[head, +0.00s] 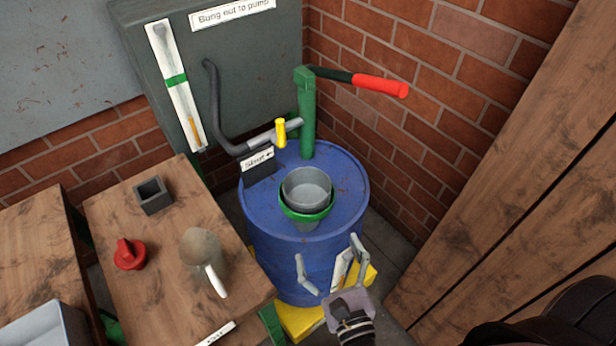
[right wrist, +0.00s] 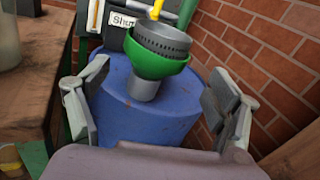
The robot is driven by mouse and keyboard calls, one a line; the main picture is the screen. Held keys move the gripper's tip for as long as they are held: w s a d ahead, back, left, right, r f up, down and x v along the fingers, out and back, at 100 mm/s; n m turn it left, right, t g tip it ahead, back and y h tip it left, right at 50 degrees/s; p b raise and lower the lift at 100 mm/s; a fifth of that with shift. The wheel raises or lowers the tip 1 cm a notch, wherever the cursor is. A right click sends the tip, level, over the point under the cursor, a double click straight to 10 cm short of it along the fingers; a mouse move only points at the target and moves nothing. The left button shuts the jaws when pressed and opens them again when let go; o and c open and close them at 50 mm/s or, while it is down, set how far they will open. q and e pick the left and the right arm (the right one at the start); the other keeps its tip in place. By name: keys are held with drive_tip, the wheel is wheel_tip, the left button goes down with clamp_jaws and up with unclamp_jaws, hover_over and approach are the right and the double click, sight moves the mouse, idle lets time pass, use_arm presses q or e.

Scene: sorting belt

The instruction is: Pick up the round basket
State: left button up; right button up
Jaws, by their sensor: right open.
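The round basket (head: 307,187) is grey, with small holes in its side in the right wrist view (right wrist: 163,38). It sits in a green funnel (head: 306,216), which also shows in the right wrist view (right wrist: 155,68). The funnel stands on top of a blue drum (head: 345,185). My right gripper (head: 328,249) is open and empty, in front of the drum and nearer to me than the basket. In the right wrist view its fingers (right wrist: 161,72) spread left and right, with the basket and funnel farther off between them. My left gripper is not in view.
Behind the basket stand a green hand pump (head: 307,125) with a red handle (head: 381,86) and a grey spout with a yellow lever (head: 281,132). A wooden table (head: 170,240) at left holds a jug (head: 203,252), red cap (head: 130,254) and dark square cup (head: 153,195). Planks (head: 520,200) stand right.

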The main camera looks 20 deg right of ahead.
drive_tip(key=shift+o, duration=1.3)
drive_tip(key=shift+w+d+r+m+h, duration=0.15)
drive_tip(key=shift+w+r+m, duration=0.05)
drive_tip(key=shift+r+m, duration=0.3)
drive_tip(key=shift+w+d+r+m+h, duration=0.15)
drive_tip(key=shift+w+r+m, duration=0.05)
drive_tip(key=shift+r+m, duration=0.25)
drive_tip(key=w, duration=0.1)
drive_tip(key=w+p, duration=0.1)
drive_tip(key=w, duration=0.1)
drive_tip(key=w+p, duration=0.1)
drive_tip(key=shift+w+d+r, duration=0.1)
drive_tip(key=shift+w+r, duration=0.15)
drive_tip(key=shift+w, duration=0.05)
drive_tip(key=p, duration=0.2)
approach(302, 170)
drive_tip(key=shift+w+d+r, duration=0.2)
drive_tip(key=shift+w+r, duration=0.05)
drive_tip(key=shift+w, duration=0.35)
drive_tip(key=w, duration=0.1)
drive_tip(key=w+p, duration=0.1)
drive_tip(key=w, duration=0.2)
drive_tip(key=shift+w+f, duration=0.25)
drive_tip(key=shift+f, duration=0.15)
drive_tip(key=shift+c, duration=0.3)
drive_tip(key=c, duration=1)
